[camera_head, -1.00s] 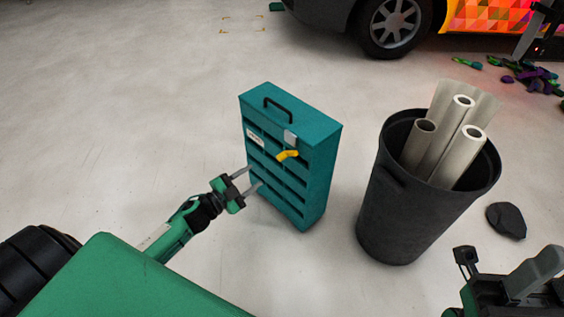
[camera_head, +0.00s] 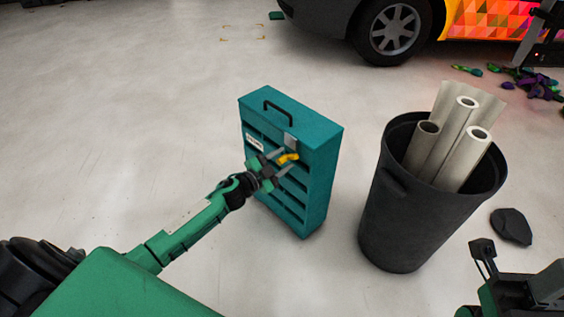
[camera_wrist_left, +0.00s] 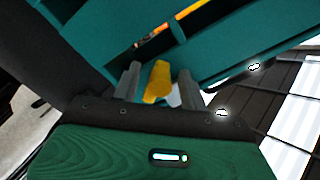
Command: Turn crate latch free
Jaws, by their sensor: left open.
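The teal crate (camera_head: 317,180) stands upright on the floor, with a black handle on top and open slots in its front. Its yellow latch (camera_head: 288,158) is on the upper front, beside a grey plate (camera_head: 290,140). My left gripper (camera_head: 281,161) is open at the latch, with one finger on each side of it. In the left wrist view the yellow latch (camera_wrist_left: 157,82) sits between the two grey fingers, and contact cannot be told. My right gripper (camera_head: 510,280) shows only partly at the lower right corner; its fingertips are not clear.
A black bin (camera_head: 400,225) holding several white rolls (camera_head: 465,150) stands right of the crate. A car (camera_head: 390,30) and coloured scraps (camera_head: 535,82) are at the back. Floor left of the crate is clear.

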